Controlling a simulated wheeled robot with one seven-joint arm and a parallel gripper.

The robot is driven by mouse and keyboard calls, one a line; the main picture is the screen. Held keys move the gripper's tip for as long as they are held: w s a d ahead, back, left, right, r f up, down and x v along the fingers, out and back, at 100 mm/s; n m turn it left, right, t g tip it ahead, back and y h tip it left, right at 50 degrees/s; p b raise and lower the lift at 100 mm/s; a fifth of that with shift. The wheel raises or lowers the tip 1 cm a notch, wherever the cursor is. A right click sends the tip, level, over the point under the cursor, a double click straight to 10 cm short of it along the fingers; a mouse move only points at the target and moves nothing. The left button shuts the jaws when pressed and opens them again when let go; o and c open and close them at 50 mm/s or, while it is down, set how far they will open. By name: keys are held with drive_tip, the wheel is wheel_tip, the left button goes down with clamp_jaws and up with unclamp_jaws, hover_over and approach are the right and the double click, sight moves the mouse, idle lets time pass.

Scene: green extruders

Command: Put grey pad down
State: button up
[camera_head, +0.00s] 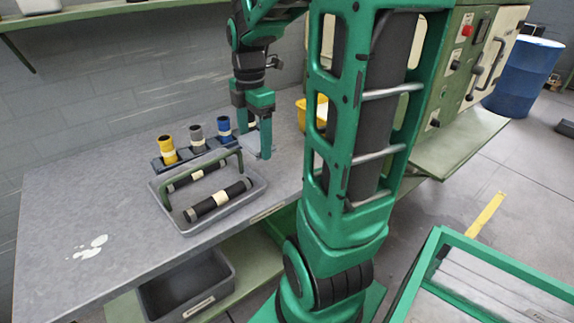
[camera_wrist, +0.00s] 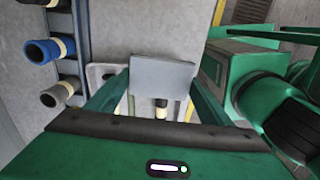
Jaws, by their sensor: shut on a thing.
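My gripper (camera_head: 254,128) is over the right part of the grey workbench (camera_head: 110,210), its fingers pointing down. In the wrist view the grey pad (camera_wrist: 163,76), a flat, light grey rectangular piece, sits between the ends of the two green fingers. My gripper (camera_wrist: 160,95) is shut on it. In the head view the fingers largely hide the pad, and I cannot tell whether it touches the bench. A dark cylinder end with a cream band (camera_wrist: 161,108) shows below the pad in the wrist view.
A grey tray (camera_head: 191,229) with a green handle holds two black, cream-banded rollers. Behind it a dark rack holds yellow (camera_head: 167,149), grey (camera_head: 197,138) and blue (camera_head: 225,129) rollers. A yellow bin (camera_head: 301,113) and a green machine (camera_head: 455,150) stand to the right. Bare bench lies left.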

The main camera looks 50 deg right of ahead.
hover_over(289, 166)
wheel_tip(289, 166, down, 7)
drive_tip(key=shift+w, duration=0.15)
drive_tip(key=shift+f, duration=2)
drive_tip(key=shift+f, duration=0.1)
drive_tip(key=o, duration=1.1)
wheel_tip(289, 166, up, 11)
drive_tip(key=s+a+f+m, duration=0.2)
drive_tip(key=s+a+m, duration=1.2)
drive_tip(key=m, duration=0.7)
drive_tip(key=shift+a+m, duration=0.3)
drive_tip(key=shift+a, duration=0.6)
